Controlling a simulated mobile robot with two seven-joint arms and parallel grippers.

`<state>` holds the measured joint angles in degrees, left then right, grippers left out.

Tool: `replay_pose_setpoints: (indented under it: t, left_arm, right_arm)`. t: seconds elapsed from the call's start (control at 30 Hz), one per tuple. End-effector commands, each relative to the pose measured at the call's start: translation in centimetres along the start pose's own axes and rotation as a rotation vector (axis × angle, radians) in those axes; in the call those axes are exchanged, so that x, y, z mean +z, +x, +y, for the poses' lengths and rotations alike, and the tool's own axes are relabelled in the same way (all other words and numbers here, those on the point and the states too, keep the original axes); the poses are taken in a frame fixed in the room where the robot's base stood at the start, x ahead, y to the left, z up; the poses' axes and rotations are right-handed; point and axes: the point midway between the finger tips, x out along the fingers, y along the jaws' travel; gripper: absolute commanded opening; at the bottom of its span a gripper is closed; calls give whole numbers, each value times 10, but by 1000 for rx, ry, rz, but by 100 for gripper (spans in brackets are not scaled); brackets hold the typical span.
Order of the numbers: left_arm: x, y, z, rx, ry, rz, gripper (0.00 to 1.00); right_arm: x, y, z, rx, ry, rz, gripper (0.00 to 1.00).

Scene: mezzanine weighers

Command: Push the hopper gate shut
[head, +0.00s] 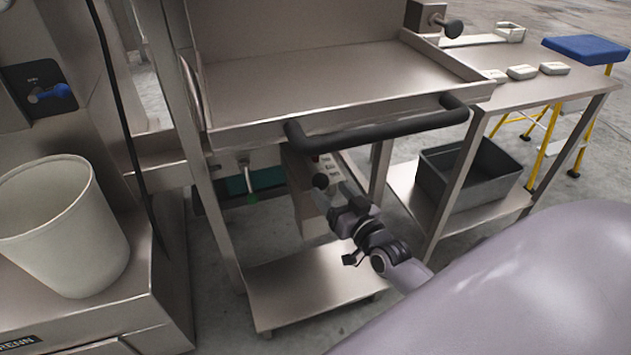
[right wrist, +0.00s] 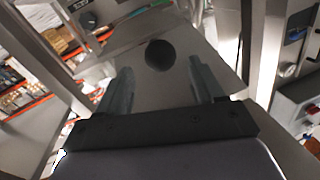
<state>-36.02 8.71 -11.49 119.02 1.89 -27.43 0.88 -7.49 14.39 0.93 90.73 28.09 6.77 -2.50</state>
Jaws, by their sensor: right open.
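The hopper gate is most likely the steel plate with a round black knob in the right wrist view; its plate (right wrist: 180,42) fills the middle, and its knob (right wrist: 158,55) shows ahead of my fingertips, between their lines. In the head view a dark knob (head: 320,182) shows below the black bar handle, against a pale plate (head: 305,205). My right gripper (head: 337,200) is just right of and below that knob, under the tray. In the wrist view my right gripper (right wrist: 160,82) is open, with nothing between its fingers. Contact with the knob cannot be told. My left gripper is out of view.
A steel tray (head: 300,85) with a black bar handle (head: 380,127) overhangs my right gripper. A lower shelf (head: 310,285) lies beneath. A white bucket (head: 62,225) stands at left. A grey crate (head: 470,172) and a blue-topped step stool (head: 585,48) are at right.

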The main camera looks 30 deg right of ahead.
Motion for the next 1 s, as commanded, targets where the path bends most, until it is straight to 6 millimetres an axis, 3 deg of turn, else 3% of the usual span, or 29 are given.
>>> replay_pose_setpoints:
  t: [0.33,0.77,0.8,1.0]
  left_arm:
    - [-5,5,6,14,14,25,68]
    - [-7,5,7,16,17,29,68]
    - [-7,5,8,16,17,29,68]
    - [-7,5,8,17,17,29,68]
  right_arm:
    - [1,44,0,-1,1,1,67]
    - [0,54,-1,-1,0,-1,67]
    - [0,54,-1,-1,0,-1,64]
    - [0,53,-1,-1,0,-1,0]
